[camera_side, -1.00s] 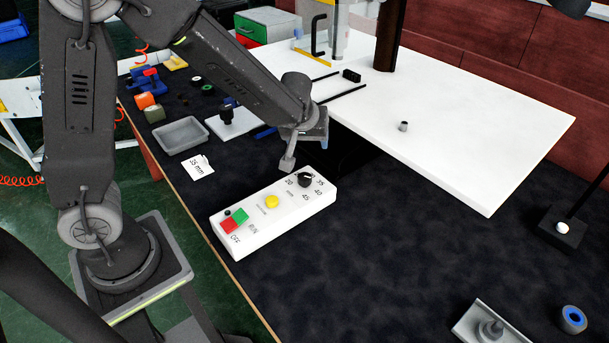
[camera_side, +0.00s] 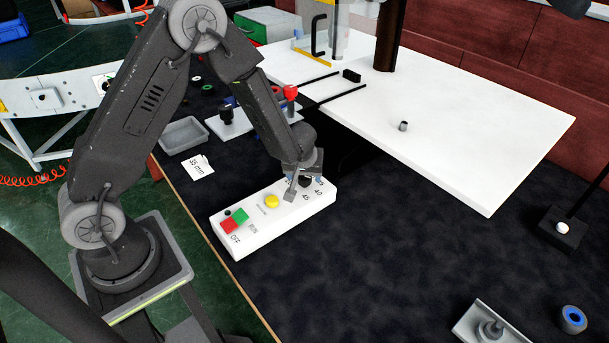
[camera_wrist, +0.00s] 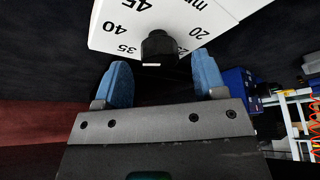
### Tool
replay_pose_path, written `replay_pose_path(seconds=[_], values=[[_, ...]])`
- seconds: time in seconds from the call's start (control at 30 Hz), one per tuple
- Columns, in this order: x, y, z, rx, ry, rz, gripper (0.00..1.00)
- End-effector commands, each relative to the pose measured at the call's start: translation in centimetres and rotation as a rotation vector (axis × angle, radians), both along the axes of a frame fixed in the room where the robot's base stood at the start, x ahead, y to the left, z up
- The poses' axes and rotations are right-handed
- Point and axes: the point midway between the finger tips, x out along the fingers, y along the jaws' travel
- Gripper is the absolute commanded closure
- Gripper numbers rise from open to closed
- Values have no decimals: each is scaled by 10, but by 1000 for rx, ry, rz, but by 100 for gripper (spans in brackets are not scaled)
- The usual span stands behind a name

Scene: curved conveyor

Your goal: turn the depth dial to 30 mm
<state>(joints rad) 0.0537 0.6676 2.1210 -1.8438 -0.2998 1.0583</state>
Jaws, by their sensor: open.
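The black depth dial (camera_wrist: 159,47) stands on the far end of a white control box (camera_side: 255,231), with printed numbers around it. In the wrist view 35, 40, 45 and 20 can be read; the 30 mark is not clear. A small white mark shows on the dial's near edge. My gripper (camera_wrist: 164,82) is open, its blue-padded fingers apart on either side of the dial's near side, with a small gap visible. In the side view my gripper (camera_side: 305,180) is at the dial and partly covers it.
The box also carries a yellow button (camera_side: 272,201), a green button (camera_side: 240,215) and a red button (camera_side: 229,226). A "35 mm" card (camera_side: 197,167) and a grey tray (camera_side: 184,135) lie to the left. A white table (camera_side: 470,150) stands behind. The dark mat at right is mostly free.

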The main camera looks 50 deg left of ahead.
Motion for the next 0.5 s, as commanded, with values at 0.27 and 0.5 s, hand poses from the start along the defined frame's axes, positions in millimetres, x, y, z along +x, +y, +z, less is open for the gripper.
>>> replay_pose_path(seconds=[0.27, 0.5], values=[[4, 4, -14, 0, 0, 0, 35], [4, 4, -15, -1, -1, 0, 35]])
